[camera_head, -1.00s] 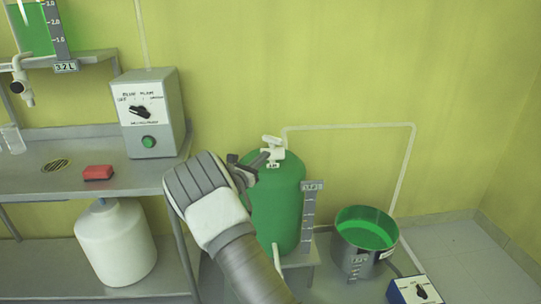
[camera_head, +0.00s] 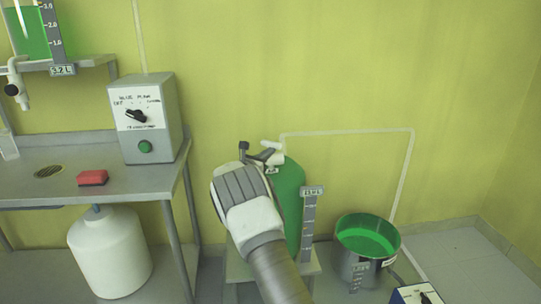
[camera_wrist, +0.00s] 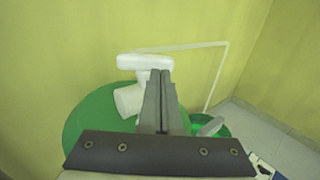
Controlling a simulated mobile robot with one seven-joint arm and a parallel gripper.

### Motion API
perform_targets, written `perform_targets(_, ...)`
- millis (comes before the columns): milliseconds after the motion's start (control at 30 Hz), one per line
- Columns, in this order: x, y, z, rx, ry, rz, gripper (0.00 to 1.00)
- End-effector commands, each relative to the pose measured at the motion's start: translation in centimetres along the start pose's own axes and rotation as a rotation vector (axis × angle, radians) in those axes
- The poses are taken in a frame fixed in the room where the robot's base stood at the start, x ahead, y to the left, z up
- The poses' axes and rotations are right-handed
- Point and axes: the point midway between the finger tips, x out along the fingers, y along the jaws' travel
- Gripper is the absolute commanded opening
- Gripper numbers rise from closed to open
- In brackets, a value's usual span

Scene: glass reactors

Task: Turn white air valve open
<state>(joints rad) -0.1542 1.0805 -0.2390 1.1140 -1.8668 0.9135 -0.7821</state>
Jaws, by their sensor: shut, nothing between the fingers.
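The white air valve (camera_head: 273,146) sits on top of the green tank (camera_head: 289,195), with its white handle crosswise at the top. In the wrist view the white valve (camera_wrist: 129,99) shows its flat handle above a rounded body. My gripper (camera_head: 268,154) is at the valve, its fingers shut and empty. In the wrist view the shut gripper fingers (camera_wrist: 161,76) overlap the right part of the handle; whether they touch it I cannot tell. My wrist hides the tank's left side in the head view.
A grey control box (camera_head: 146,118) and a red block (camera_head: 92,178) are on the bench (camera_head: 130,187) at left. A white jug (camera_head: 110,255) stands below. A metal pot (camera_head: 366,250) of green liquid is at right. A thin white pipe (camera_head: 350,132) runs along the wall.

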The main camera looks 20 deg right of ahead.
Motion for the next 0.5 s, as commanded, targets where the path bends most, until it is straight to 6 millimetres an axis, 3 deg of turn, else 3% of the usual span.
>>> perform_targets(200, 1.22, 0.01, -0.07, 0.0, 0.001, 0.0, 0.0)
perform_targets(500, 1.33, 0.01, 0.0, -0.001, 0.0, 0.0, 0.0)
